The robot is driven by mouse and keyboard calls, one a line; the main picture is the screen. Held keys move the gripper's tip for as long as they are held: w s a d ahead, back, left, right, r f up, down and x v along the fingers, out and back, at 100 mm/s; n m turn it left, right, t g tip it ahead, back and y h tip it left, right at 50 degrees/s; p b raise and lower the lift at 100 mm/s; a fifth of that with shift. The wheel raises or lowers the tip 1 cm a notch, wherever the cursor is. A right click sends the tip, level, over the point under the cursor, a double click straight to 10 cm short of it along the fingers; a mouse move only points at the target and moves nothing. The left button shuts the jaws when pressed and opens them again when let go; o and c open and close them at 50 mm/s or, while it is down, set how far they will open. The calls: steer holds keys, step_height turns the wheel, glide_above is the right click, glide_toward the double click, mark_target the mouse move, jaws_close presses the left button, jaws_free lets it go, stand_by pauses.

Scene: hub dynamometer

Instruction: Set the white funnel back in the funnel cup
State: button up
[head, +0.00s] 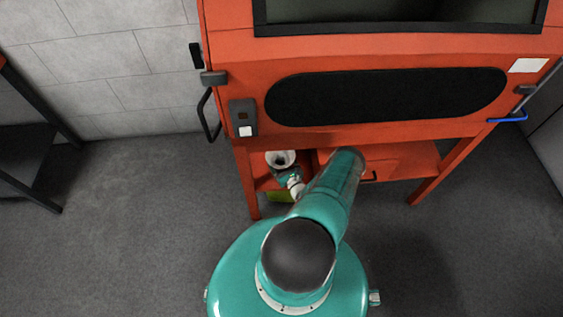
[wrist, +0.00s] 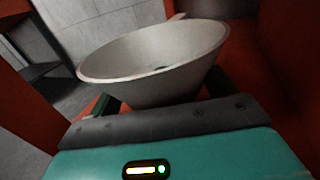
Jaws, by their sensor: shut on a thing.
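The white funnel (wrist: 150,65) fills the upper middle of the wrist view, wide mouth up and slightly tilted. In the head view the funnel (head: 280,158) is small, at the left end of the red machine's lower shelf. My gripper (wrist: 160,103) is shut on the funnel, with a dark finger on each side of its lower part. In the head view my gripper (head: 288,174) is just below the funnel, partly hidden by my arm. The funnel's spout is hidden in both views. I cannot make out the funnel cup.
The red machine (head: 375,60) stands ahead, its lower shelf (head: 415,155) open at the front between red legs. A red drawer-like box with a dark handle (head: 371,175) is right of the funnel. A yellow-green thing (head: 281,197) is below my gripper. A dark rack (head: 30,165) stands far left.

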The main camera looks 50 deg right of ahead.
steer(key=o, duration=0.9)
steer(key=shift+r, duration=0.35)
steer(key=v, duration=1.2)
